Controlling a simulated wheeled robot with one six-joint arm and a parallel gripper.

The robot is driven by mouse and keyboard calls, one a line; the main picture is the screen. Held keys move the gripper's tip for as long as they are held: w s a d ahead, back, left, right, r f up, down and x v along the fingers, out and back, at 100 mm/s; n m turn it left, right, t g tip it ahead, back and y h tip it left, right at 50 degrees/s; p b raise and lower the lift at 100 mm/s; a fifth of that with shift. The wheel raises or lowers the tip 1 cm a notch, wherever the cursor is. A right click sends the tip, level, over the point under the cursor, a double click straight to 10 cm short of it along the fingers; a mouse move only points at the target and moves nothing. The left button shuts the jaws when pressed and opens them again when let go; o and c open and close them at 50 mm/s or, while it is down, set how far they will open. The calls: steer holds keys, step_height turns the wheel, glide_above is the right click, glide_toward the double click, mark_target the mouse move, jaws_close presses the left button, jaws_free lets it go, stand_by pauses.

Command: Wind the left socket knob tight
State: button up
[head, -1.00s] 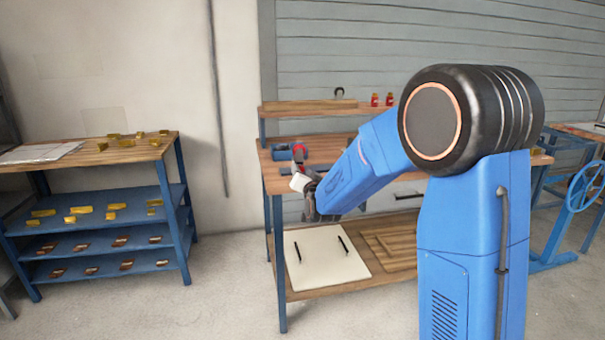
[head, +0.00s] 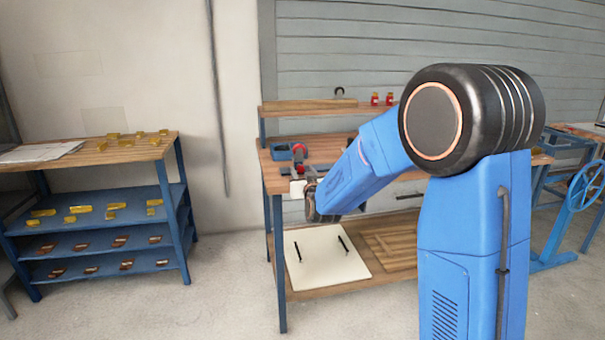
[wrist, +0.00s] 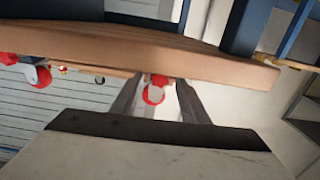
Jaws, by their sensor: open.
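A red knob (wrist: 153,95) shows between the two fingers of my gripper (wrist: 157,98) in the wrist view. The fingers stand apart on either side of it, and I cannot tell whether they touch it. A second red knob (wrist: 40,77) is further left in that view, which looks upside down. In the head view a red part (head: 298,147) sits at the left end of the workbench (head: 330,147). My gripper (head: 298,171) is just in front of it there. Which socket each knob belongs to is hard to tell.
A blue open box (head: 281,152) lies beside the red part on the bench. The raised shelf (head: 310,104) behind carries two small red jars (head: 382,99). A pale board (head: 325,260) lies on the lower shelf. A blue rack (head: 95,205) stands to the left, with floor between.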

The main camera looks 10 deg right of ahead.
steer(key=s+m, duration=0.6)
steer(key=s, duration=1.2)
steer(key=w, duration=1.8)
steer(key=shift+w+d, duration=0.1)
steer(key=n, duration=0.2)
steer(key=shift+s+r+n, duration=0.1)
steer(key=shift+s+n, duration=0.1)
steer(key=shift+n, duration=0.1)
steer(key=shift+s, duration=0.35)
steer(key=s, duration=1.6)
steer(key=shift+s, duration=0.35)
